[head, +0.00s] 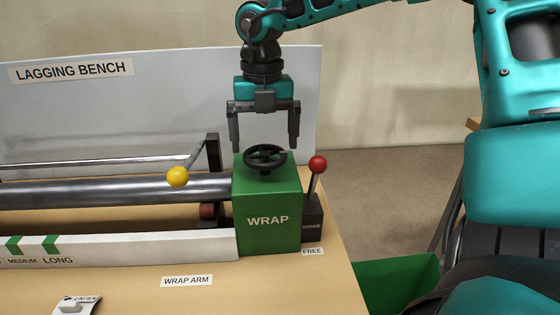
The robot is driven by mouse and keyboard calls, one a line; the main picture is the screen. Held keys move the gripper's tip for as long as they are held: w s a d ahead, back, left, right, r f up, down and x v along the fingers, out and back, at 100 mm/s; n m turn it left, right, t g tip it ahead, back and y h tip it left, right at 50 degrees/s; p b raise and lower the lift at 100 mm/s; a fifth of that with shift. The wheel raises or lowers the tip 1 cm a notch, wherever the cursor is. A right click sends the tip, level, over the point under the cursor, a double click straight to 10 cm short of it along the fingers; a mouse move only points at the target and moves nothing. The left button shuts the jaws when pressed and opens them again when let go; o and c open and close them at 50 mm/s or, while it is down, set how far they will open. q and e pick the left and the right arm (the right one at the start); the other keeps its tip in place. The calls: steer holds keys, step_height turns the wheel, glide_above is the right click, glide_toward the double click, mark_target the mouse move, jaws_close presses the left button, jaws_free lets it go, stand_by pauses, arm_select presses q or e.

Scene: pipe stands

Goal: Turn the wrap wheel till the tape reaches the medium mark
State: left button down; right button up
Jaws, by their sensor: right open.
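The black wrap wheel (265,157) lies flat on top of the green WRAP box (268,213). My right gripper (264,143) points down with its fingers apart, one on each side of the wheel and a little above it. I cannot tell whether a finger touches the wheel. A silver pipe (120,192) runs left from the box. A dark red roll (209,212), perhaps the tape, sits under the pipe beside the box. The white scale rail (150,247) carries green arrow marks and the words MEDIUM (22,261) and LONG. My left gripper is not in view.
A red-knobbed lever (317,165) stands right of the box, above a FREE label. A white LAGGING BENCH panel (150,100) stands behind. A small VENT item (75,305) lies at the front left. The front right of the bench is clear.

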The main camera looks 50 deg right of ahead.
steer(key=shift+n, duration=0.9)
steer(key=shift+f, duration=0.1)
steer(key=shift+f+b, duration=1.05)
